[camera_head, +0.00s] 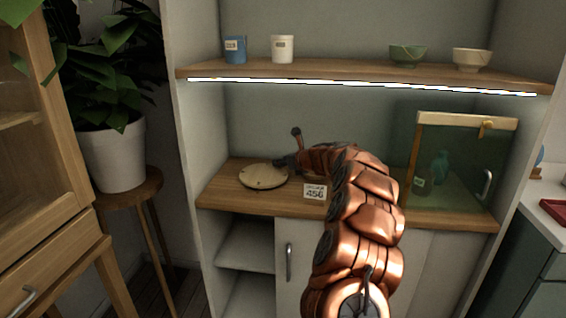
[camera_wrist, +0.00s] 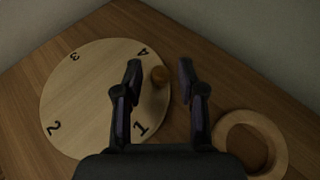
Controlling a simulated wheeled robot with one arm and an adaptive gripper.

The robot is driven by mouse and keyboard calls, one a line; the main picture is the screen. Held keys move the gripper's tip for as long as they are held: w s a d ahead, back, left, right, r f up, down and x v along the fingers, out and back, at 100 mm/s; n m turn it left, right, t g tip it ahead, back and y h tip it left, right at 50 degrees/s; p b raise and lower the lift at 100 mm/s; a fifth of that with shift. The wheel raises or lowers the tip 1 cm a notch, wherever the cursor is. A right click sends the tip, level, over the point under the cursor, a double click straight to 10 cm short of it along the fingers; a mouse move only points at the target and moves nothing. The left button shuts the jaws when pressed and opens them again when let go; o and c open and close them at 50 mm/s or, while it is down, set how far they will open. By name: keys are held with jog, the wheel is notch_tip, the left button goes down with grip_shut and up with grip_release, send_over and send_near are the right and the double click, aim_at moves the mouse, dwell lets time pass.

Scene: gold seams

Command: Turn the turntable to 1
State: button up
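The turntable (camera_head: 263,176) is a round pale wooden disc on the wooden counter. In the wrist view the turntable (camera_wrist: 85,95) shows the black digits 1, 2, 3 and 4 around its rim. Digit 1 is close to my left finger, at the lower right of the disc. A small brown knob (camera_wrist: 160,76) stands at the disc's right edge. My gripper (camera_wrist: 159,68) is open, with one finger on each side of the knob and visible gaps beside it. In the head view my gripper (camera_head: 283,162) is at the disc's right rim, partly hidden by my arm.
A wooden ring (camera_wrist: 251,141) lies right of the disc. A card reading 456 (camera_head: 315,192) is at the counter's front edge. A green glass case (camera_head: 460,165) stands at right. The shelf (camera_head: 340,73) above holds cups and bowls. A potted plant (camera_head: 112,155) is at left.

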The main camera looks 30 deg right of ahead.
grip_shut()
dwell(0.3)
jog(key=shift+a, duration=0.1)
